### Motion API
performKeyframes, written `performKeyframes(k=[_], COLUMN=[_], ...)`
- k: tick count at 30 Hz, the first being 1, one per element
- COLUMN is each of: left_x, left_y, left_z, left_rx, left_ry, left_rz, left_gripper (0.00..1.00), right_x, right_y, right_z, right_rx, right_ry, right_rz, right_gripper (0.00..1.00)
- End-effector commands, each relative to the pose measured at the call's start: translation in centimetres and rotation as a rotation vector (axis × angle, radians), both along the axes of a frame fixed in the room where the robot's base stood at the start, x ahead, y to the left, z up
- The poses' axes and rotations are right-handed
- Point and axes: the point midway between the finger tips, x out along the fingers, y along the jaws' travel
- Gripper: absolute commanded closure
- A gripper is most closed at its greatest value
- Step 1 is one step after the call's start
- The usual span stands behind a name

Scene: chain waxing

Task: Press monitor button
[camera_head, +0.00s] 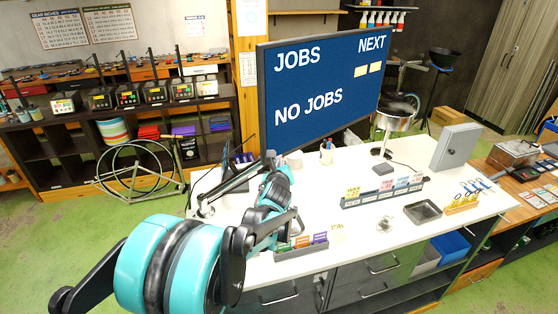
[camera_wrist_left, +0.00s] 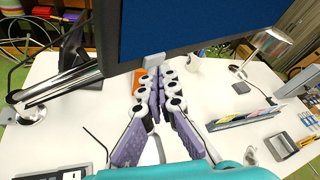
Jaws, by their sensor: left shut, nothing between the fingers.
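The monitor (camera_head: 320,84) stands over the white table and shows "JOBS", "NEXT" and "NO JOBS" on a blue screen. Its lower edge and dark blue screen fill the top of the left wrist view (camera_wrist_left: 190,25). A small light grey block (camera_wrist_left: 154,60) sits at that lower edge; I cannot tell for sure whether it is the button. My left gripper (camera_wrist_left: 155,85) is shut and empty, its fingertips just below the block; I cannot tell whether they touch. In the head view my left arm hides most of this gripper. My right gripper is not in view.
The monitor's jointed arm (camera_wrist_left: 50,90) is clamped to the table at left. A labelled bin rack (camera_head: 383,193), grey tray (camera_head: 423,212), desk lamp (camera_head: 396,112) and grey box (camera_head: 455,147) stand to the right. A pen cup (camera_head: 327,152) is behind the gripper.

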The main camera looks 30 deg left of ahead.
Motion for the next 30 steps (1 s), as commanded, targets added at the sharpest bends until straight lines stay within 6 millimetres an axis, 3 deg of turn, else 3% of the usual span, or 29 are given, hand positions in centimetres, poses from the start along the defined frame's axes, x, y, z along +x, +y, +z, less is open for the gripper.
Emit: performKeyframes(k=[22,30], left_x=[0.10,-0.20], left_y=[0.38,-0.59], left_z=[0.00,-0.05], left_rx=[-0.001,0.000], left_ry=[0.000,0.001], left_rz=[0.000,-0.001], left_gripper=[1.00,1.00], right_x=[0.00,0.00], right_y=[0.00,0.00], right_z=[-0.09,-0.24], right_rx=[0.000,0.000], right_ry=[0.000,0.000], right_rz=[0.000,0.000], right_gripper=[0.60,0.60])
